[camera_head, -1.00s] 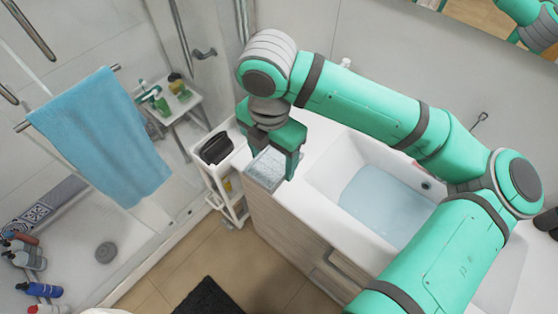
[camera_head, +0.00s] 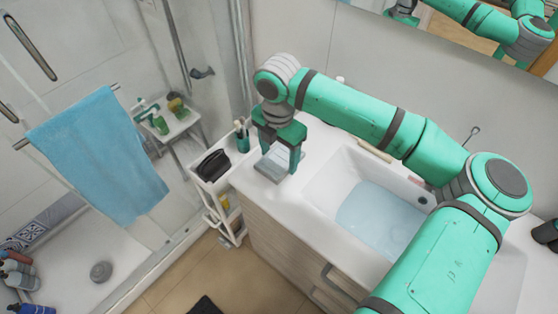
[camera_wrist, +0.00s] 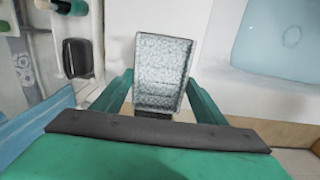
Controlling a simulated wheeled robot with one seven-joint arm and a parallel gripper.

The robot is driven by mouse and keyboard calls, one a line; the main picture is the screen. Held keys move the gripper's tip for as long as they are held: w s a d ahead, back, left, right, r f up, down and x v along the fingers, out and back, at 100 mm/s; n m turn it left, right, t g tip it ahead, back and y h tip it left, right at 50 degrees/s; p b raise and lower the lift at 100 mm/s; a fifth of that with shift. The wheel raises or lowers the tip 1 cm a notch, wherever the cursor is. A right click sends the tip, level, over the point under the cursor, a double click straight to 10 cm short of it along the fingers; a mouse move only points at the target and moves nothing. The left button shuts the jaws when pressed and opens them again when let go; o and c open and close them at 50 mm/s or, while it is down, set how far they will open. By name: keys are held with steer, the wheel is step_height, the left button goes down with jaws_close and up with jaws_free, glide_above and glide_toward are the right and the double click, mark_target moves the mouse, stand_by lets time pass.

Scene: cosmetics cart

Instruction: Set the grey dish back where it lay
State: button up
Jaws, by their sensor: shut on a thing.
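The grey dish (camera_head: 272,164) is a small rectangular piece with a speckled, pale inside. It also shows in the wrist view (camera_wrist: 163,72), between my fingers. My gripper (camera_head: 279,158) is shut on it, pointing down over the left end of the white counter (camera_head: 290,192), left of the sink. The dish looks tilted in the head view. I cannot tell whether its underside touches the counter. My fingers hide part of its sides.
A narrow white cart (camera_head: 219,215) with a black case (camera_head: 212,165) stands left of the counter. A green cup with brushes (camera_head: 242,138) is close to my gripper's left. The sink (camera_head: 385,205) holds water on the right. Counter in front of the dish is clear.

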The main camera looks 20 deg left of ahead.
mark_target(279, 155)
steer(key=w+f, duration=0.2)
steer(key=f, duration=0.1)
steer(key=shift+w+a+f, duration=0.15)
steer(key=shift+w+a, duration=0.15)
steer(key=shift+a, duration=0.1)
steer(key=shift+w+f, duration=0.15)
steer(key=shift+f, duration=1.5)
steer(key=shift+f, duration=0.2)
steer(key=o, duration=1.4)
steer(key=shift+r, duration=0.1)
step_height(279, 155, up, 12)
steer(key=shift+r, duration=0.15)
